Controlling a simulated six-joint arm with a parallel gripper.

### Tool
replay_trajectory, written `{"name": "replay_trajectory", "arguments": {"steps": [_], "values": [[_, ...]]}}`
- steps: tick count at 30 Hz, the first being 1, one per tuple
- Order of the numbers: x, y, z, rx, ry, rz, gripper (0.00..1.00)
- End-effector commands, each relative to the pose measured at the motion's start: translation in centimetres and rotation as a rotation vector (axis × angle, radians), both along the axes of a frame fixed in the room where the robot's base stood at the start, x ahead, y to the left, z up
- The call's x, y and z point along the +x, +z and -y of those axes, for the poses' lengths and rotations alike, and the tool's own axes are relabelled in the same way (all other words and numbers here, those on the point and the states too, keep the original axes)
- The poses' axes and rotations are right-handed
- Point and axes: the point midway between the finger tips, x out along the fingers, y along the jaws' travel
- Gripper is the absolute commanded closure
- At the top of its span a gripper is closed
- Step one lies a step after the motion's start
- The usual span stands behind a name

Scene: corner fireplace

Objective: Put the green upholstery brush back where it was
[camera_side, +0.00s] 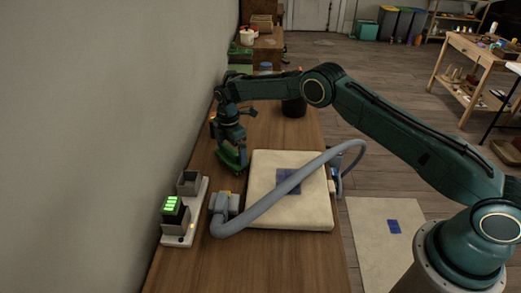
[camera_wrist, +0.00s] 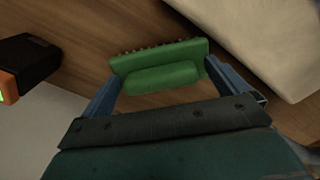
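The green upholstery brush (camera_wrist: 160,68) shows in the wrist view with a flat green back, a raised block and dark bristles along its far edge. My gripper (camera_wrist: 162,72) has one blue finger against each end of the brush, so it appears shut on it. In the side view my gripper (camera_side: 232,146) points down beside the left edge of a cream cushion (camera_side: 288,215), with the green brush (camera_side: 232,159) at its tips, low over the wooden table. I cannot tell whether the brush touches the table.
A white base (camera_side: 185,232) at the left bears a grey open box (camera_side: 189,182) and a black unit with a green-lit display (camera_side: 173,210). A grey hose (camera_side: 270,200) arches over the cushion and its blue patch (camera_side: 288,180). A dark pot (camera_side: 293,108) stands behind the cushion.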

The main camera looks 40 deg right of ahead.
Motion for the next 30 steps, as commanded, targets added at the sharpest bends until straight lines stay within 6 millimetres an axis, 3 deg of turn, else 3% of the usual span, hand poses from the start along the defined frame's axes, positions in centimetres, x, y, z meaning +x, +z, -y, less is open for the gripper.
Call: {"name": "replay_trajectory", "arguments": {"steps": [14,30], "values": [[0.1,1.1,0.0,0.000,0.000,0.002,0.01],[0.1,9.0,0.0,-0.001,0.000,0.004,0.01]]}}
